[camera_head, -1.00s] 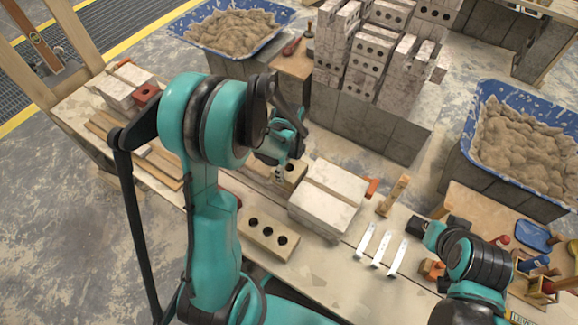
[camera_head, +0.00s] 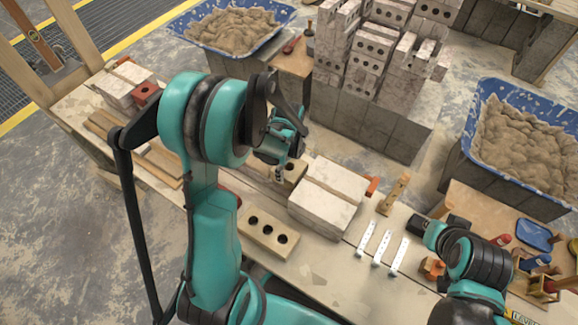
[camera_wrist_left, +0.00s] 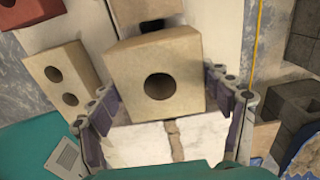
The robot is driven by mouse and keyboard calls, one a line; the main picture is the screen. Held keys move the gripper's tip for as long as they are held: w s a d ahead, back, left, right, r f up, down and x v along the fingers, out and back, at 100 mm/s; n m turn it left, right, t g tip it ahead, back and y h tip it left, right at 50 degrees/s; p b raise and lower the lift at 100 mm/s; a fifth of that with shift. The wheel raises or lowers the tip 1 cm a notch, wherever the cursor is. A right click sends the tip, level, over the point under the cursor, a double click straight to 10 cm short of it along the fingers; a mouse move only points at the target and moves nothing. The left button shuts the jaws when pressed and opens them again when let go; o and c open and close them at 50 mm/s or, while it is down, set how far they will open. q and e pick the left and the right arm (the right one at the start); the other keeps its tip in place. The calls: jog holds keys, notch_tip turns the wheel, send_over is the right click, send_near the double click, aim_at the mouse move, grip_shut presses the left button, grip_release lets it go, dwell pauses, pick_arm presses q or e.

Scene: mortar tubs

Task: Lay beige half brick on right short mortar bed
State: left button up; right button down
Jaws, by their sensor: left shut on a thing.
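My left gripper (camera_wrist_left: 163,113) is shut on the beige half brick (camera_wrist_left: 185,95), which shows one round hole between the fingers. In the head view the left gripper (camera_head: 281,172) and the half brick (camera_head: 294,174) are low over the bench, just left of the whitish blocks (camera_head: 325,218). A narrow mortar-coloured strip (camera_head: 318,183) runs across these blocks. Another beige brick (camera_wrist_left: 148,9) is beyond the held one in the wrist view. Whether the half brick touches what is below is hidden. My right gripper (camera_head: 420,229) is at the right of the bench, its fingers unclear.
A beige three-hole brick (camera_head: 268,234) lies in front. White metal brackets (camera_head: 382,248) and a wooden-handled tool (camera_head: 394,193) lie right. Blue mortar tubs stand behind left (camera_head: 275,45) and right (camera_head: 480,172). Stacked blocks (camera_head: 372,120) stand behind the bench.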

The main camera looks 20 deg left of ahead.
pick_arm(q)
jog(key=o, duration=1.9)
notch_tip(320, 180, up, 12)
jog(key=shift+r, duration=0.1)
jog(key=s+d+r+n+t, duration=0.1)
jog(key=s+r+n+t, duration=0.1)
jog(key=s+n, duration=0.2)
jog(key=s+d+r+n+t, duration=0.2)
jog(key=s+n, duration=0.1)
jog(key=n, duration=0.6)
jog(key=s+d+r+n+t, duration=0.1)
jog(key=s+r+n+t, duration=0.1)
jog(key=n, duration=0.4)
jog(key=shift+s+d+n+t, duration=0.2)
jog(key=shift+s+t, duration=0.1)
jog(key=shift+s, duration=0.35)
jog(key=shift+s+d+n+t, duration=0.1)
jog(key=shift+s+d+t, duration=0.15)
jog(key=shift+s, duration=0.4)
